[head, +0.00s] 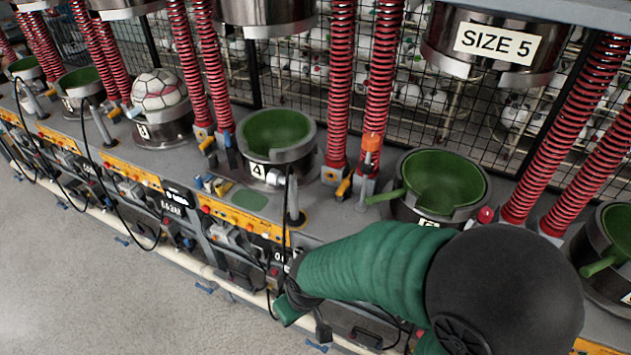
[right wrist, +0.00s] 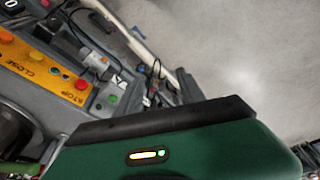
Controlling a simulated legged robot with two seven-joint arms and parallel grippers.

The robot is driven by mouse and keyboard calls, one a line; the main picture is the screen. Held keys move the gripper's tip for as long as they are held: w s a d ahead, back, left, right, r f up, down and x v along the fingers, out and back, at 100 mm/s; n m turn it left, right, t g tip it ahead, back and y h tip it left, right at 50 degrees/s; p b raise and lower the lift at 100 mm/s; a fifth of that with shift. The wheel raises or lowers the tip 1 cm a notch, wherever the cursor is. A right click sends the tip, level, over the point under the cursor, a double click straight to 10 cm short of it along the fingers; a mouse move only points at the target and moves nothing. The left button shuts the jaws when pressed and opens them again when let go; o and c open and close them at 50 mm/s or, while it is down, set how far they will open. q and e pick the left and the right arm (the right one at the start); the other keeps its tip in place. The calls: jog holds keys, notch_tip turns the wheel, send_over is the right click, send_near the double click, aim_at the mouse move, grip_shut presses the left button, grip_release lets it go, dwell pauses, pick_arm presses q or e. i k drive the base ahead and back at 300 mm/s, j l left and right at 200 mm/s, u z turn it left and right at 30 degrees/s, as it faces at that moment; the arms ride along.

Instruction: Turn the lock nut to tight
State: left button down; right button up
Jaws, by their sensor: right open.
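I cannot pick out the lock nut for certain in either view. A small silver cylinder fitting (right wrist: 97,62) sits on the front of the press bench in the right wrist view, beside the yellow button panel (right wrist: 40,65). My right gripper (head: 303,318) is open at the front face of the bench, low below the station marked 4. My green arm hides part of the front there. In the right wrist view a green part of my gripper (right wrist: 190,150) fills the bottom and hides what lies behind it. My left gripper is in neither view.
Green-lined press cups (head: 275,135) stand along the bench, one holding a ball (head: 157,93). Red spring columns (head: 381,80) rise between them. Black cables (head: 288,205) hang over the front. A pale pipe (head: 190,267) runs low along it. The grey floor (head: 80,300) is clear.

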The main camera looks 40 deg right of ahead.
aim_at(365, 168)
jog(key=k+l+z, duration=0.15)
jog(key=k+z, duration=0.15)
jog(key=k+l+z, duration=0.3)
jog(key=k+z, duration=0.1)
jog(key=z, duration=1.4)
